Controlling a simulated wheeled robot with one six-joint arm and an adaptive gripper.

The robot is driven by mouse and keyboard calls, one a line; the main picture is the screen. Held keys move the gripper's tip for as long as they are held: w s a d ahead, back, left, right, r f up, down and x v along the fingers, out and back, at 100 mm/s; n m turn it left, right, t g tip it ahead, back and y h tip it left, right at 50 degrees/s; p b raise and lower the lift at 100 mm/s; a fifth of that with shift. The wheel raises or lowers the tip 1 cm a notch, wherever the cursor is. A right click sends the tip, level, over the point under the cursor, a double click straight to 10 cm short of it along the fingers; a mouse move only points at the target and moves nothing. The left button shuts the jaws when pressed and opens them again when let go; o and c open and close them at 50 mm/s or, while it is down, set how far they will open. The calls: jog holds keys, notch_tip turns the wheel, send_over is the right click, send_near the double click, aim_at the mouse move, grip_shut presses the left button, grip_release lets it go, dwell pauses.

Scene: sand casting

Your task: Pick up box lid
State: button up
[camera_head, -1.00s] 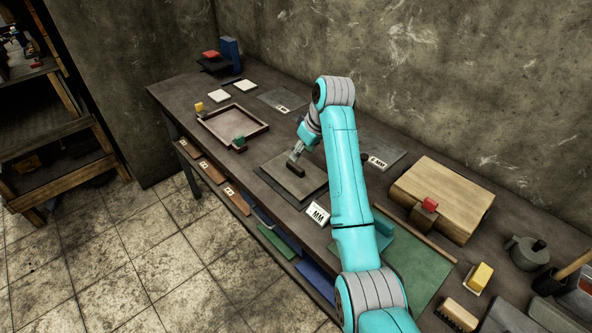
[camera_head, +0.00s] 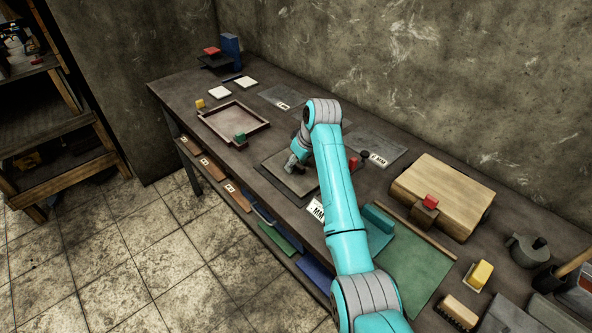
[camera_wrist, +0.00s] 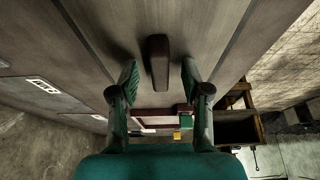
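The box lid (camera_head: 300,183) appears as a flat grey-brown plate in the middle of the bench in the head view, partly hidden by my arm. In the wrist view the lid surface (camera_wrist: 205,30) fills the upper middle, with a dark bar handle (camera_wrist: 158,62) standing up from it. My gripper (camera_wrist: 159,75) is open, one finger on each side of the handle with a gap on both sides. It also shows low over the lid in the head view (camera_head: 293,165). The handle is hidden there.
A shallow wooden tray (camera_head: 262,130) with a small green block (camera_head: 240,138) on its near rim lies left of the lid. A wooden box (camera_head: 450,195) and a green mat (camera_head: 415,275) lie to the right. A wall runs behind the bench.

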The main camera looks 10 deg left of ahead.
grip_shut()
